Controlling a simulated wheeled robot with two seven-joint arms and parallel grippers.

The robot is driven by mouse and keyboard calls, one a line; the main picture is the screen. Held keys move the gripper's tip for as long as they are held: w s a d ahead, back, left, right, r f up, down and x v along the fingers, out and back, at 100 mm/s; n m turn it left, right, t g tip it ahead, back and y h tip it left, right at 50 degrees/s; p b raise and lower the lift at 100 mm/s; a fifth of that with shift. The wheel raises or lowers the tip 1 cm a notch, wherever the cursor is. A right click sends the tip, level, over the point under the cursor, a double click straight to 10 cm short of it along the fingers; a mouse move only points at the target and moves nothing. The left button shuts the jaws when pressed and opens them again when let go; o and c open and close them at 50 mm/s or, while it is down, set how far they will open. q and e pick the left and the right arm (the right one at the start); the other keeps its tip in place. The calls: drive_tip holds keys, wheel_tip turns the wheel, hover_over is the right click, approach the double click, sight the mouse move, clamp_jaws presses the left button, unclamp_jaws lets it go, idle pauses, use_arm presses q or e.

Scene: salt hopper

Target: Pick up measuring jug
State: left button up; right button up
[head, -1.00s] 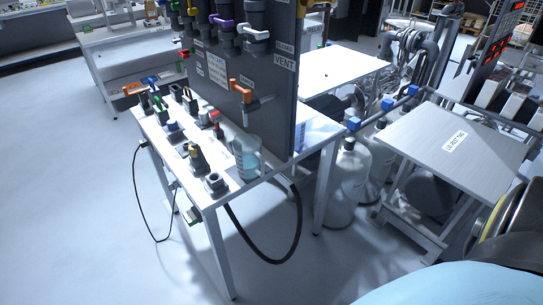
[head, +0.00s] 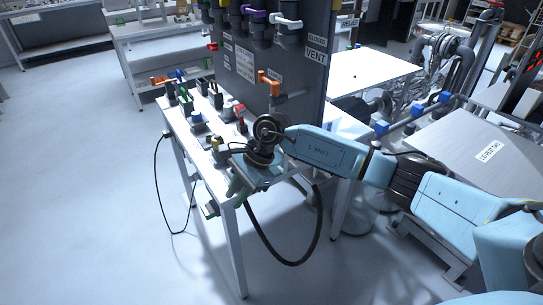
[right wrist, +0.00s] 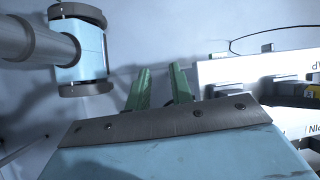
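The measuring jug does not show now in either view. In the earlier head frame it stands, clear with pale blue graduations or contents, on the near right part of the white bench (head: 236,262). My right wrist and forearm now cover that spot in the head view. My right gripper (head: 222,197) has green fingers and hangs at the bench's near front corner, pointing down and left. In the right wrist view, the gripper (right wrist: 159,88) has its two fingers apart with nothing between them. My left gripper is not in view.
A dark upright panel (head: 240,62) with coloured valve handles stands on the bench. Several small coloured fittings line the bench's left side. A black hose (head: 283,261) loops below the bench. A grey-topped table (head: 455,135) stands to the right.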

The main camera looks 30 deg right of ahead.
sight(286, 160)
drive_tip(key=w+d+r+n+t+h, duration=0.25)
drive_tip(key=d+r+n+h, duration=0.35)
drive_tip(key=d+r+h, duration=0.6)
drive_tip(key=d+f+y, duration=0.1)
drive_tip(key=f, duration=0.1)
drive_tip(key=w+d+f+y+b, duration=0.1)
drive_tip(key=f, duration=0.2)
drive_tip(key=d+f, duration=0.1)
drive_tip(key=f, duration=0.2)
drive_tip(key=shift+w+d+f+y, duration=0.2)
drive_tip(key=shift+w+d+y, duration=0.2)
drive_tip(key=shift+w+d+f, duration=0.15)
drive_tip(key=shift+d+f, duration=0.05)
drive_tip(key=shift+f, duration=0.3)
drive_tip(key=b+x, duration=0.1)
drive_tip(key=x, duration=0.4)
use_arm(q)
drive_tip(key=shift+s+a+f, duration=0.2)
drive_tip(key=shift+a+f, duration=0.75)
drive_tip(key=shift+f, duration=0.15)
use_arm(e)
drive_tip(key=shift+c, duration=0.3)
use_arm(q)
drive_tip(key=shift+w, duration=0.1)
use_arm(e)
clamp_jaws()
